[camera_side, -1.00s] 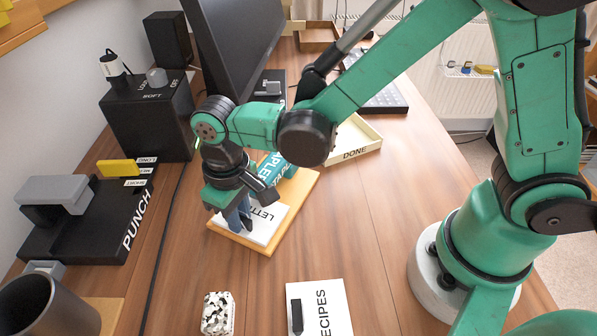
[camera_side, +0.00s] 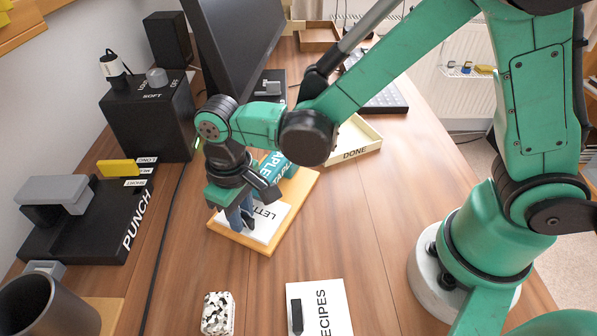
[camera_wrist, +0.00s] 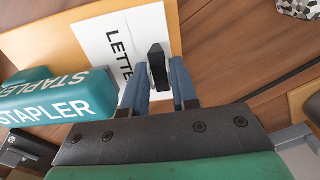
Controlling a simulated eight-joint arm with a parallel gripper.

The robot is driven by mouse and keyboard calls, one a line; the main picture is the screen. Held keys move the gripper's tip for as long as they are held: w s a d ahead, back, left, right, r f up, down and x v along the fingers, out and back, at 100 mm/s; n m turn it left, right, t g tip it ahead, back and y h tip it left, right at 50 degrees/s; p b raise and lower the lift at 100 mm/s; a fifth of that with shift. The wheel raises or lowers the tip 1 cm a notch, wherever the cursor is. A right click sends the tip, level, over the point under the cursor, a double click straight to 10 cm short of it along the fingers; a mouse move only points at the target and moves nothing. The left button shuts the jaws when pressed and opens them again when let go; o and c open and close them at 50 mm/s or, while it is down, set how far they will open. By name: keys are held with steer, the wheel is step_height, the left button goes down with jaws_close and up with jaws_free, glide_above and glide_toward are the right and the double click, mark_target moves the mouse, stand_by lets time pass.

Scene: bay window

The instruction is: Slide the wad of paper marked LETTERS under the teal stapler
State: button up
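The white wad of paper marked LETTERS (camera_side: 272,222) lies flat on a light wooden board (camera_side: 303,190). In the wrist view the wad (camera_wrist: 98,38) has a black upright tab (camera_wrist: 158,66) near its edge. The teal stapler (camera_side: 284,166) is on the far part of the board, partly hidden by my arm; in the wrist view the stapler (camera_wrist: 60,98) is left of the wad. My gripper (camera_side: 240,222) is low over the wad's near left part. In the wrist view my gripper's fingers (camera_wrist: 159,78) are apart, one either side of the tab, with gaps showing.
A black punch (camera_side: 85,215) and a black box (camera_side: 148,110) stand to the left. A RECIPES paper (camera_side: 325,305) and a speckled block (camera_side: 217,312) lie at the front. A DONE tray (camera_side: 357,150) is behind, right of the board. Bare wood lies right of the board.

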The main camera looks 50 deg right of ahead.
steer(key=o, duration=0.3)
steer(key=shift+o, duration=0.2)
steer(key=shift+r, duration=3.5)
steer(key=s+d+r+m+t, duration=0.1)
steer(key=d+r+t, duration=0.1)
steer(key=d, duration=0.5)
steer(key=s+d+r+m+t, duration=0.2)
steer(key=d+t, duration=0.3)
steer(key=d, duration=0.3)
